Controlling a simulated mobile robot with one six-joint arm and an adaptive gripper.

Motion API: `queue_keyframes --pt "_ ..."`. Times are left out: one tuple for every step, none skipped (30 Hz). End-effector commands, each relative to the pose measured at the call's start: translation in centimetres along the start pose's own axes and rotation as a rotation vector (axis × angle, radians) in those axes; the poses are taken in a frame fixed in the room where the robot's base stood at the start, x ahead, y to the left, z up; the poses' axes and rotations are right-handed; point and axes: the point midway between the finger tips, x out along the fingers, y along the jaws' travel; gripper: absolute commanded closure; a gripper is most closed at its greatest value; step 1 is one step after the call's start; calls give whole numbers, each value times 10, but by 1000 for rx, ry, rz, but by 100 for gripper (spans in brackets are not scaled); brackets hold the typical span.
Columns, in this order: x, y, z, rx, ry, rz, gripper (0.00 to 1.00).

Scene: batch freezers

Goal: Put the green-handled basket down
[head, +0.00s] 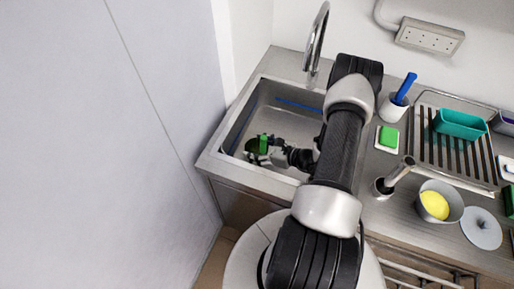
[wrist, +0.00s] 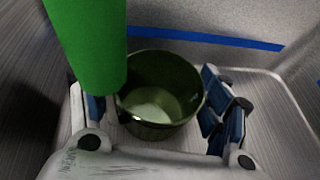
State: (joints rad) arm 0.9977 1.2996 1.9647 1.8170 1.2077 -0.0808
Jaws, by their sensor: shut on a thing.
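The green-handled basket is a small dark green round vessel (wrist: 160,82) with a thick bright green upright handle (wrist: 85,45). In the head view its green handle (head: 264,143) shows inside the steel sink (head: 283,97), towards the near left. My gripper (head: 273,154) reaches into the sink beside it. In the wrist view, the blue-padded fingers of my gripper (wrist: 157,108) stand on either side of the basket, shut on it. The basket looks upright and empty. I cannot tell whether its base touches the sink floor.
A blue line (wrist: 210,38) runs along the sink wall. A tap (head: 317,40) rises behind the sink. To the right stand a white cup (head: 392,108) with a blue-handled tool, a green sponge (head: 389,138), a rack (head: 450,150) and a bowl (head: 452,190) with yellow contents.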

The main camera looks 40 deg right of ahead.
Motion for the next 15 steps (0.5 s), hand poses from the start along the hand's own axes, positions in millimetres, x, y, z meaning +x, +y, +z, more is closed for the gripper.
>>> queue_keyframes --pt "0 0 -1 0 0 0 28" --pt "0 0 -1 0 0 0 26" --pt "0 0 -1 0 0 0 23" --pt "0 0 0 0 0 0 21" --pt "0 0 0 0 0 0 19" --pt "0 0 0 0 0 0 16" --pt "0 0 0 0 0 0 14" --pt "0 0 0 0 0 0 12" --pt "0 0 0 0 0 0 10" --pt "0 0 0 0 0 0 9" --pt "0 0 0 0 0 0 9" --pt "0 0 0 0 0 0 9" --pt "0 0 0 0 0 0 9" --pt "0 0 0 0 0 0 9" --pt "0 0 0 0 0 0 9"
